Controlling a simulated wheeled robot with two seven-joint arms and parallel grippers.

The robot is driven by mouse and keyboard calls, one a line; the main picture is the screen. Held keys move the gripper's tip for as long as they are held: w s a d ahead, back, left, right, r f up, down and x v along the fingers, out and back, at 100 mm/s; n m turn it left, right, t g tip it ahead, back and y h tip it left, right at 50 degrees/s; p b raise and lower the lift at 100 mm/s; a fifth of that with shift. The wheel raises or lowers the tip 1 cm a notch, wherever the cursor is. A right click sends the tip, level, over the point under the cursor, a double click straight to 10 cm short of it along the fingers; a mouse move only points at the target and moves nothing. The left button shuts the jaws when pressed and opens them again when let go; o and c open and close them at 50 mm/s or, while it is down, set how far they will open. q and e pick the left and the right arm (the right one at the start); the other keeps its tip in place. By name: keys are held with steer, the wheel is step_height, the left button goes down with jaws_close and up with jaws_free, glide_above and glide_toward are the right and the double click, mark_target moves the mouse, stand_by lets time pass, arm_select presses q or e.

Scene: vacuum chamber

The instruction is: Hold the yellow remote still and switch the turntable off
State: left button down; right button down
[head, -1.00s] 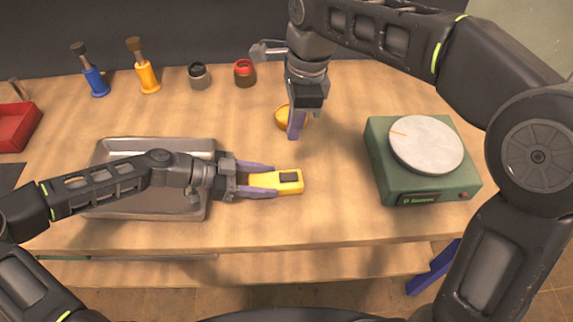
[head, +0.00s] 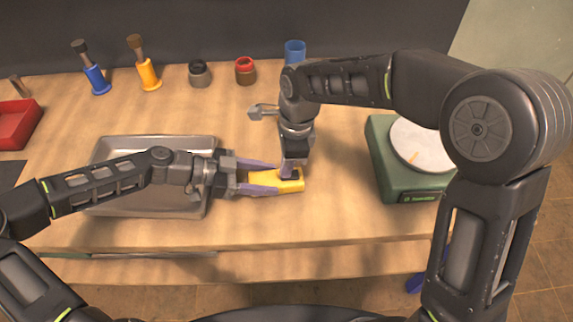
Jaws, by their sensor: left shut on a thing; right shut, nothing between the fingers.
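The yellow remote (head: 277,186) lies on the wooden table, with a dark button area at its right end. My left gripper (head: 270,178) is shut on the remote from the left, one finger along each long side. My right gripper (head: 288,174) is shut and empty, pointing down with its fingertips at the remote's dark button area; whether they press it I cannot tell.
A metal tray (head: 213,150) lies under my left forearm. Blue (head: 96,80) and yellow (head: 149,76) bottles, a grey jar (head: 199,74), a red jar (head: 245,70) and a blue cup (head: 295,50) stand at the back. A red bin (head: 18,125) is at far left.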

steer(key=shift+f, duration=0.15)
steer(key=shift+s+f, duration=0.1)
steer(key=shift+f, duration=0.15)
steer(key=shift+d, duration=0.1)
